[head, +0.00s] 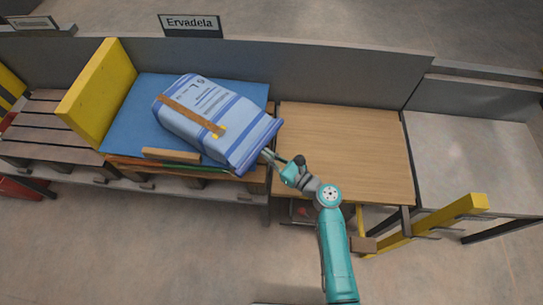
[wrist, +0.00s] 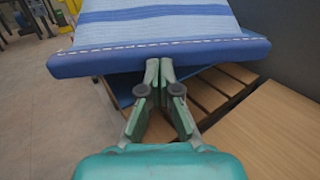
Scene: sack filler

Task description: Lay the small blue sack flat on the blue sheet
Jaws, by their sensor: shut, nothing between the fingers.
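The blue-and-white striped sack (head: 235,112) lies broad side up on the blue sheet (head: 131,103), slightly skewed. Its near-right hem end reaches the sheet's right side and seems to stick out past it. Its stitched hem fills the top of the wrist view (wrist: 160,30). My gripper (head: 268,155) is at that hem end. Its fingertips (wrist: 153,68) are together at the hem's lower edge, with no fabric between them. Whether they touch the hem I cannot tell. The sack hides much of the sheet.
A brown strip (head: 190,113) lies across the sack. A yellow panel (head: 95,93) stands left of the sheet, and a wooden block (head: 171,155) lies at its front. A bare wooden tabletop (head: 345,145) is to the right. A grey wall (head: 300,68) runs behind.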

